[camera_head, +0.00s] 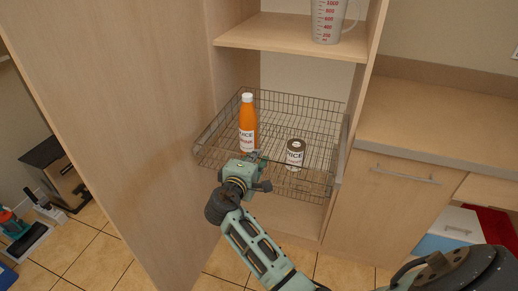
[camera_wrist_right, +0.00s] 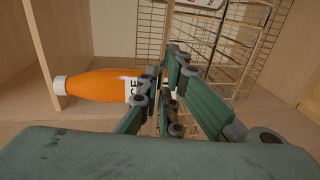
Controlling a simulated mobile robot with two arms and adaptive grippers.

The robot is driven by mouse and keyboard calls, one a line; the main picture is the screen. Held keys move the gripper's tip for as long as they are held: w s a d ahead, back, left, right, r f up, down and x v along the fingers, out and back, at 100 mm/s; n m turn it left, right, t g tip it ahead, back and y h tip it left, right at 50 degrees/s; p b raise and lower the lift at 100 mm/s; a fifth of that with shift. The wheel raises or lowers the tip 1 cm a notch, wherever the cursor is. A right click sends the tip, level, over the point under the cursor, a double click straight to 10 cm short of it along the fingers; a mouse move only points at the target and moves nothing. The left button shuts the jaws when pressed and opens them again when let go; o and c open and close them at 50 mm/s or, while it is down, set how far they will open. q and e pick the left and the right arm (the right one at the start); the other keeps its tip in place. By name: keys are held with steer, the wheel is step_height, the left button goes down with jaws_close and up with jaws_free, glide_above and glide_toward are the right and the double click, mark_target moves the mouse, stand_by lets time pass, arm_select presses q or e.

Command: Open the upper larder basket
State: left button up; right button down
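The upper larder basket (camera_head: 318,150) is a wire basket in the open cabinet. It sticks out past the cabinet front, partly pulled out. Its wires also show in the wrist view (camera_wrist_right: 236,48). An orange juice bottle (camera_head: 247,125) stands in it at the left, and a brown jar with a white label (camera_head: 295,153) stands right of it. My right gripper (camera_head: 256,158) is at the middle of the basket's front rim. In the right wrist view its fingers (camera_wrist_right: 164,72) are close together around the rim wire; the exact contact is partly hidden. My left gripper is not in view.
The cabinet door (camera_head: 120,110) stands open at the left. A shelf (camera_head: 280,34) with a measuring jug (camera_head: 327,20) is above the basket. A counter (camera_head: 440,115) with a drawer front is at the right. Tiled floor lies below.

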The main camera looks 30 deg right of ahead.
steer(key=shift+v, duration=1.1)
steer(key=shift+f, duration=0.25)
steer(key=c, duration=1.9)
jaws_free()
steer(key=v, duration=0.7)
steer(key=shift+s+a+r, duration=0.1)
steer(key=shift+s+a, duration=0.1)
